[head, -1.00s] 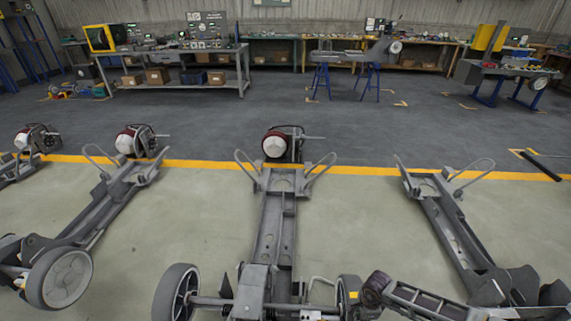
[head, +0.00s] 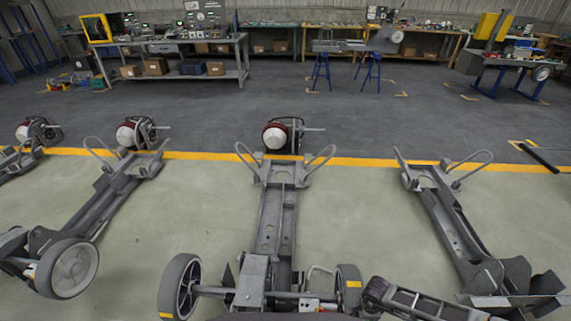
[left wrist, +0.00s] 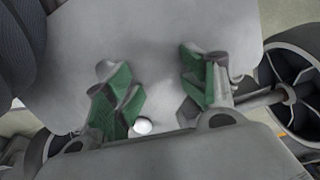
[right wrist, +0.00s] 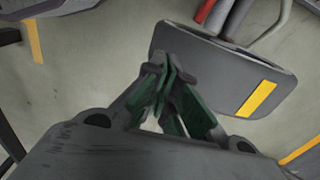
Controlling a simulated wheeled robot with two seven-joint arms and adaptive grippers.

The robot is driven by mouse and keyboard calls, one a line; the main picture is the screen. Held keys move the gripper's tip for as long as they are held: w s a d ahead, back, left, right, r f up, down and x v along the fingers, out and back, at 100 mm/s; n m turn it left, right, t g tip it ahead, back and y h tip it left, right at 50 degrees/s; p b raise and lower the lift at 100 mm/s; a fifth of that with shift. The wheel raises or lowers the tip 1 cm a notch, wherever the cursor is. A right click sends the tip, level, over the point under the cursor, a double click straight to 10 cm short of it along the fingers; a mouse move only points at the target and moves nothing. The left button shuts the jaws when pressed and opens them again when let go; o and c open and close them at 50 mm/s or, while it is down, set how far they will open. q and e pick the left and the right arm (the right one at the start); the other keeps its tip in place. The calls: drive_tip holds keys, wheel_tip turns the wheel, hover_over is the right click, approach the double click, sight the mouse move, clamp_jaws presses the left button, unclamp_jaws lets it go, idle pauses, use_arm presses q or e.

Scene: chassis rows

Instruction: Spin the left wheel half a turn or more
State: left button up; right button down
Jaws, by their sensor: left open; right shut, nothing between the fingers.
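The middle chassis (head: 272,225) has a left wheel (head: 180,287), with grey tread, dark spokes and a yellow mark low on the tread. Its right wheel (head: 348,287) also has a yellow mark. My left gripper (left wrist: 152,88) is open and empty over a plain grey surface. A spoked wheel (left wrist: 292,88) on an axle is at the right of that view, apart from the fingers; I cannot tell which wheel it is. My right gripper (right wrist: 163,85) is shut and empty. Its tips appear close to a grey wheel tread (right wrist: 222,68) with a yellow mark; contact is unclear.
Another chassis lies left with a wheel (head: 68,268), and one lies right (head: 450,220). A yellow floor line (head: 215,156) runs behind them. Workbenches (head: 175,60) stand along the back. The floor between the chassis is clear.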

use_arm(q)
drive_tip(key=shift+s+a+f, duration=0.1)
drive_tip(key=shift+s+f, duration=0.2)
drive_tip(key=shift+s, duration=0.05)
drive_tip(key=shift+s+a+f, duration=0.15)
drive_tip(key=shift+s+f, duration=0.05)
drive_tip(key=shift+s, duration=0.2)
drive_tip(key=shift+r, duration=0.1)
drive_tip(key=shift+w+r+p, duration=0.15)
drive_tip(key=shift+r+p, duration=0.65)
drive_tip(key=shift+w+r+p, duration=0.15)
drive_tip(key=shift+r+p, duration=0.65)
